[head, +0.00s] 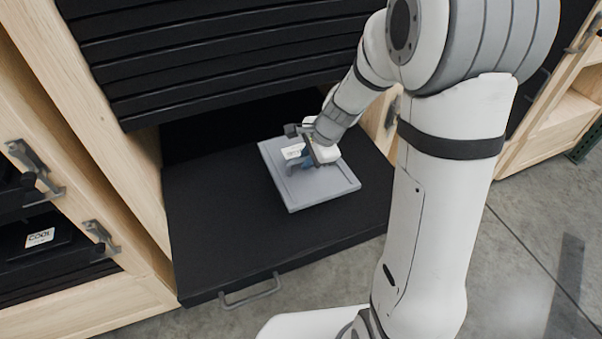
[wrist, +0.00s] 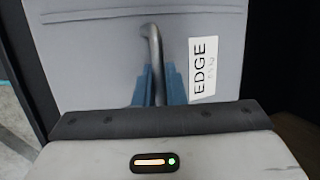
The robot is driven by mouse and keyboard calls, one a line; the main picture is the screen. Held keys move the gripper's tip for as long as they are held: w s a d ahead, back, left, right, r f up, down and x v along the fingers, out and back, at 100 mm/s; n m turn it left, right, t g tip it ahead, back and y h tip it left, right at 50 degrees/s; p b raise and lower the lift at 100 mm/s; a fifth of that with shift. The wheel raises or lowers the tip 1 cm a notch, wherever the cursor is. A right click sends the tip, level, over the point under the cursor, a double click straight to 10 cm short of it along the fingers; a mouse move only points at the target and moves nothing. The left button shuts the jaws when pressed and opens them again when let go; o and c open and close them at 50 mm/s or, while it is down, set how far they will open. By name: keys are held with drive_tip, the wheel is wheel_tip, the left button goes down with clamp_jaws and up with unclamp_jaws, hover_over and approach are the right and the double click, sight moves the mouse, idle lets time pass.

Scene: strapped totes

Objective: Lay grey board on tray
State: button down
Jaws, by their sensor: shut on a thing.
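The grey board (head: 318,190) is a flat square panel over the black pull-out tray (head: 225,225) in the head view. I cannot tell whether it touches the tray. In the wrist view the board (wrist: 105,60) fills most of the picture, with a grey bar handle (wrist: 153,45) and a white label reading EDGE (wrist: 203,68). My gripper (head: 305,160) is over the board, and its blue fingers (wrist: 155,88) are shut on the handle. The far part of the board is partly hidden by my gripper in the head view.
Black slatted panels (head: 200,50) overhang the back of the tray. Wooden posts stand at the left (head: 100,120) and right of the bay. The tray has a grey front handle (head: 250,291). Bare tray surface lies left and in front of the board.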

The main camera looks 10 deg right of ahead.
sight(310, 169)
wheel_tip(310, 169, down, 6)
drive_tip(key=shift+r+b, duration=0.1)
drive_tip(key=shift+b, duration=0.5)
drive_tip(key=c, duration=1.5)
unclamp_jaws()
